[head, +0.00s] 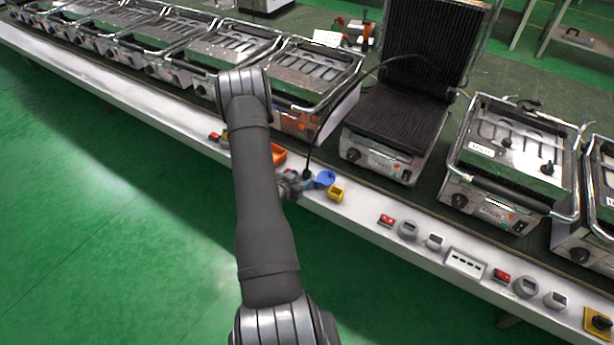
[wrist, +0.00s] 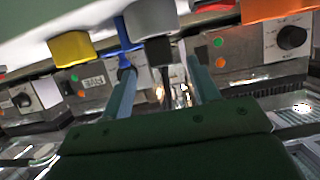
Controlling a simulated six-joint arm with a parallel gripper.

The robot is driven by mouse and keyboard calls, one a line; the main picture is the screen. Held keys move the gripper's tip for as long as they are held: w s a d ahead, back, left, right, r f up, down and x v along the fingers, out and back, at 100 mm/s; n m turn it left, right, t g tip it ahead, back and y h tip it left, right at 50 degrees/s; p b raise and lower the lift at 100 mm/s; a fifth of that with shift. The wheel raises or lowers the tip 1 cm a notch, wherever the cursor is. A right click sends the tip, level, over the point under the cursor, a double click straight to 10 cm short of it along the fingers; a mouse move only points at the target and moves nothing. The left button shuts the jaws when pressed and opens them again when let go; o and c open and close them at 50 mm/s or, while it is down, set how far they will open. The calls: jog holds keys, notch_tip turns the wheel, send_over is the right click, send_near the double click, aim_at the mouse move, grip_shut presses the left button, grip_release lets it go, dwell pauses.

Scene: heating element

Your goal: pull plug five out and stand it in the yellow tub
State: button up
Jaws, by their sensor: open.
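My gripper (wrist: 160,64) is open in the wrist view, its two fingers apart. A dark block, apparently the plug (wrist: 158,52), shows between the fingertips against a grey socket (wrist: 152,18); I cannot tell whether the fingers touch it. In the head view a black cable (head: 312,145) runs down to this spot beside my gripper (head: 291,184), where the plug is hard to make out. The yellow tub (head: 336,194) stands on the white ledge just right of my gripper; it also shows at upper left in the wrist view (wrist: 72,49). Its inside is hidden there.
A blue item (head: 325,178) stands between my gripper and the yellow tub. An orange tub (head: 278,154) is left of it, partly behind my arm. An open grill (head: 395,120) stands behind. Red switches (head: 386,220) and grey sockets (head: 408,230) line the ledge rightward.

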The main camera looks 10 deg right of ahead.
aim_at(306, 173)
jog(key=shift+x, duration=2.75)
jog(key=shift+r, duration=0.2)
jog(key=c, duration=1)
